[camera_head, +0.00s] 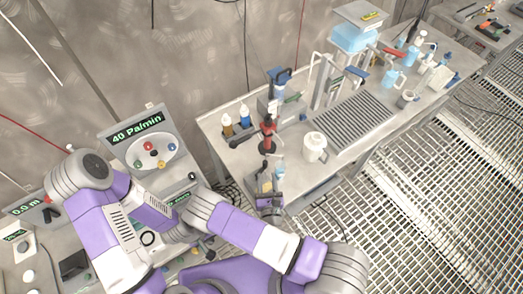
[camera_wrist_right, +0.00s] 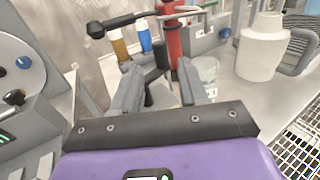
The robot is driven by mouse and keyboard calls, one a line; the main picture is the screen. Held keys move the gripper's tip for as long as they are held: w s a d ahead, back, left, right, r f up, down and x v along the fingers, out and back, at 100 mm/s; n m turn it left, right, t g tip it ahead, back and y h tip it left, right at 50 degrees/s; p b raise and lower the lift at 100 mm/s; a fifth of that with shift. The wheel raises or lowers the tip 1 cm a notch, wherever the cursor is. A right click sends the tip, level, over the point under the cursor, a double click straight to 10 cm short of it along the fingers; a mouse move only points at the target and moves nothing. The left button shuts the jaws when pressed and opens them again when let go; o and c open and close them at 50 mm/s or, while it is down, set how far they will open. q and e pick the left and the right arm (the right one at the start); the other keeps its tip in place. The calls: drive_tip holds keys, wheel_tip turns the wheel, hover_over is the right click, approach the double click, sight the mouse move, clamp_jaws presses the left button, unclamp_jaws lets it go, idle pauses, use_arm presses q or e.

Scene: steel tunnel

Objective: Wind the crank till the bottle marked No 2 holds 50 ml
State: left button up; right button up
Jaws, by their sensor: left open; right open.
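Two small bottles, one amber (camera_head: 227,125) and one blue (camera_head: 245,116), stand at the left end of the bench; they also show in the right wrist view, amber (camera_wrist_right: 119,44) and blue (camera_wrist_right: 144,36). I cannot read any marks. A red upright device (camera_head: 268,138) stands right of them. In the right wrist view a black crank-like lever (camera_wrist_right: 128,20) with a ball end crosses near its top. My right gripper (camera_wrist_right: 160,88) is open in front of the device, with no visible hold. My left gripper (camera_head: 207,247) is open low by the panels, partly hidden.
A white jug (camera_head: 315,147) stands right of the red device, before a grey ribbed rack (camera_head: 348,122). A panel reading 40 Pa/min (camera_head: 140,140) is at left. Bottles and glassware crowd the far right of the bench. Grated floor (camera_head: 420,190) lies in front.

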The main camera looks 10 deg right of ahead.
sight(266, 166)
drive_tip(key=shift+w+d+r, duration=0.1)
drive_tip(key=shift+w+d, duration=0.05)
drive_tip(key=shift+w, duration=0.9)
drive_tip(key=shift+w+d+p, duration=0.15)
drive_tip(key=shift+w+d, duration=0.05)
drive_tip(key=shift+w, duration=1)
drive_tip(key=shift+w+d+p, duration=0.15)
drive_tip(key=shift+w+d, duration=0.05)
drive_tip(key=shift+w, duration=0.95)
clamp_jaws()
drive_tip(key=shift+h, duration=0.3)
